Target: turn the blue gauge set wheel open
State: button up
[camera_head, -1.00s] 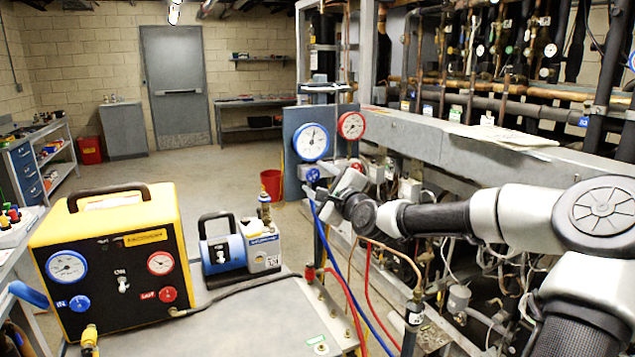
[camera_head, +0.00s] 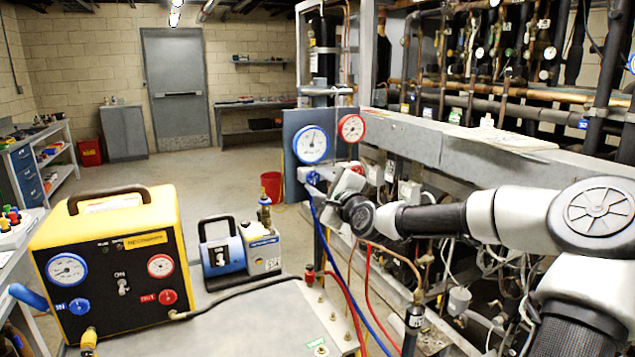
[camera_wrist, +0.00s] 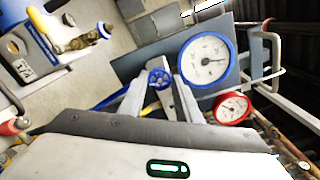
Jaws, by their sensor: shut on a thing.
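The gauge set is a grey-blue panel with a blue-rimmed gauge (camera_head: 311,144) and a red-rimmed gauge (camera_head: 351,127); the same blue-rimmed gauge shows in the wrist view (camera_wrist: 207,59). The blue wheel (camera_wrist: 159,78) sits below the blue gauge, between my fingertips in the wrist view; in the head view it is small (camera_head: 313,177). My gripper (camera_wrist: 160,84) is shut on the blue wheel, its two fingers on either side of the rim. My wrist partly covers the lower part of the panel in the head view.
A yellow machine (camera_head: 110,262) with its own blue and red knobs stands at the left front. A blue and white pump (camera_head: 240,248) stands on the grey bench beside it. Blue and red hoses (camera_head: 352,290) hang below the gauge set. The rack's pipes fill the right.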

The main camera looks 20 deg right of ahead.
jog(key=n, duration=0.8)
jog(key=shift+n+p, duration=0.3)
jog(key=shift+n, duration=0.1)
jog(key=n, duration=0.4)
jog(key=shift+n, duration=0.3)
jog(key=n+b, duration=0.1)
jog(key=n, duration=0.2)
jog(key=shift+f+n, duration=0.1)
jog(key=shift+n, duration=0.2)
jog(key=n+b, duration=0.2)
jog(key=n, duration=0.2)
jog(key=shift+n, duration=0.3)
jog(key=n+b, duration=0.3)
jog(key=n, duration=0.1)
jog(key=shift+f, duration=0.1)
jog(key=n+b, duration=0.2)
jog(key=n, duration=0.2)
jog(key=shift+n+b, duration=0.7)
jog(key=shift+n, duration=1.2)
